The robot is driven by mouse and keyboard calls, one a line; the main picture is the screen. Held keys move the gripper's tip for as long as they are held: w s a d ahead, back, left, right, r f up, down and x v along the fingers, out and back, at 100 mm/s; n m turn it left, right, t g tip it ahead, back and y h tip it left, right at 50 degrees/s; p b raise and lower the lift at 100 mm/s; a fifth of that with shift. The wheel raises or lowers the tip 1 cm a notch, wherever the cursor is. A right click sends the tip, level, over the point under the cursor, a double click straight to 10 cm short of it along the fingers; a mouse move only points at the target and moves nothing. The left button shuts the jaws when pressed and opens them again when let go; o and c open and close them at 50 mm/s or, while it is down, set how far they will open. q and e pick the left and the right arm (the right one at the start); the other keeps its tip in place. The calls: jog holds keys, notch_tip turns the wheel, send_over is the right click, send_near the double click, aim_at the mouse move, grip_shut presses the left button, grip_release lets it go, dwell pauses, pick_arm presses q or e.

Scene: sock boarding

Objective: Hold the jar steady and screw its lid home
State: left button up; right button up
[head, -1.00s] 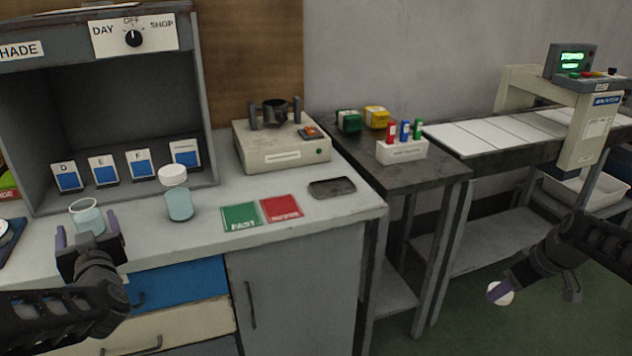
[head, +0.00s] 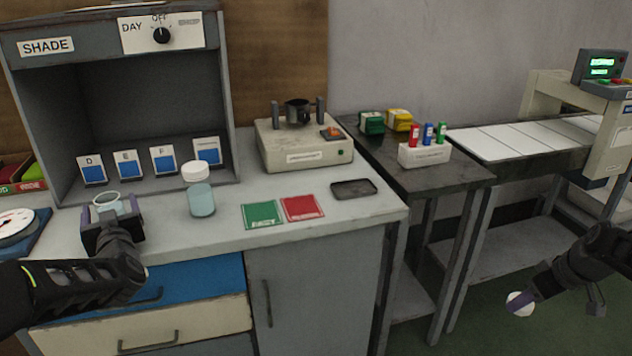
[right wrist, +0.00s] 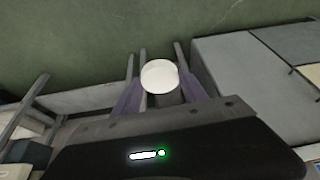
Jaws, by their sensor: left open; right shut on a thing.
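An open glass jar (head: 106,202) with pale blue contents stands at the left of the counter in the head view. My left gripper (head: 112,210) is open, its fingers at either side of this jar; whether they touch it I cannot tell. My right gripper (head: 514,302) is shut on a round white lid (head: 520,304), held out over the floor at the right, far from the jar. The lid (right wrist: 159,76) also shows between the purple fingers in the right wrist view. A second jar (head: 201,200) with a white lid on it stands right of the open jar.
A dial scale (head: 16,226) sits left of the open jar. Green (head: 262,214) and red (head: 303,208) cards, a dark tray (head: 354,189) and a beige machine (head: 290,152) are on the counter. The shade booth (head: 120,110) stands behind the jars.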

dwell(0.4)
pick_arm(q)
jog(key=c, duration=1.6)
